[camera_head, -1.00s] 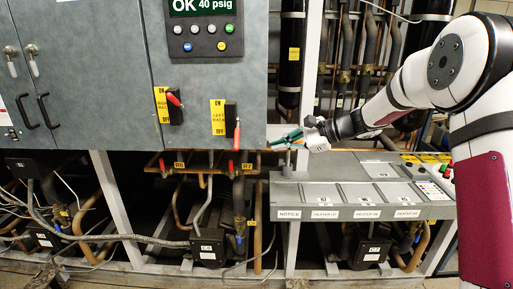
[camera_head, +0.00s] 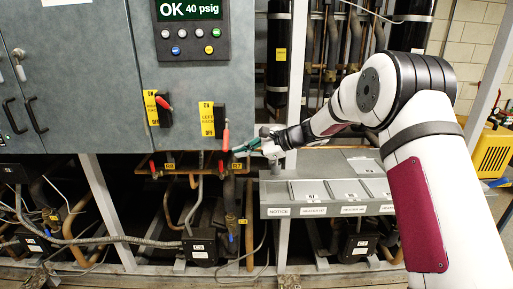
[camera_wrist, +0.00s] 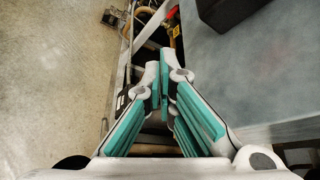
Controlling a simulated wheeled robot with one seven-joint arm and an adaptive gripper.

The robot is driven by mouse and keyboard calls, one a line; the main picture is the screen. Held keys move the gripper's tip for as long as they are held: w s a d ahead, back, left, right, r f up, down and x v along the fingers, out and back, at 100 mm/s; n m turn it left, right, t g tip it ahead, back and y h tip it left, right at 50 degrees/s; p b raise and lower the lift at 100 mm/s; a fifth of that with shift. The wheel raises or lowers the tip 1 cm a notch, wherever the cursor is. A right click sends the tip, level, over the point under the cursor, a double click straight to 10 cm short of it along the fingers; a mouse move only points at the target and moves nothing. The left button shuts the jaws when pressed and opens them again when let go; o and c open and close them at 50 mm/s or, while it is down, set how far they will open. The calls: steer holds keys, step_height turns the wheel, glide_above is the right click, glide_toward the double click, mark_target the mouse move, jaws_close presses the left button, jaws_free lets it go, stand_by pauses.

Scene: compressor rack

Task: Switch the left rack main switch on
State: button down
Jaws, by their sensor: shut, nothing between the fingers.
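The left rack main switch (camera_head: 219,118) is a black block on the grey cabinet front. Its red handle (camera_head: 226,137) hangs down, toward the OFF end of the yellow LEFT RACK label (camera_head: 206,118). My gripper (camera_head: 238,149) is shut and empty, with teal finger pads, just right of and slightly below the handle's lower end. I cannot tell whether it touches the handle. In the wrist view, the fingertips (camera_wrist: 162,68) are together beside the grey cabinet face. A black block at the top right there is probably the switch body.
The right rack switch (camera_head: 165,117) is to the left, its red handle tilted up. Pipes and small red-handled valves (camera_head: 220,167) run under the cabinet. A yellow machine (camera_head: 493,151) stands far right.

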mark_target(226, 135)
steer(key=shift+s+a+r+p, duration=0.4)
steer(key=shift+s+r+p, duration=0.15)
steer(key=shift+r, duration=0.2)
steer(key=shift+s+a+r+p, duration=0.4)
steer(key=shift+s+r+p, duration=0.1)
steer(key=shift+r, duration=0.25)
steer(key=shift+s+r+m+g+b, duration=0.3)
steer(key=shift+m+g+b, duration=0.2)
steer(key=shift+b, duration=0.25)
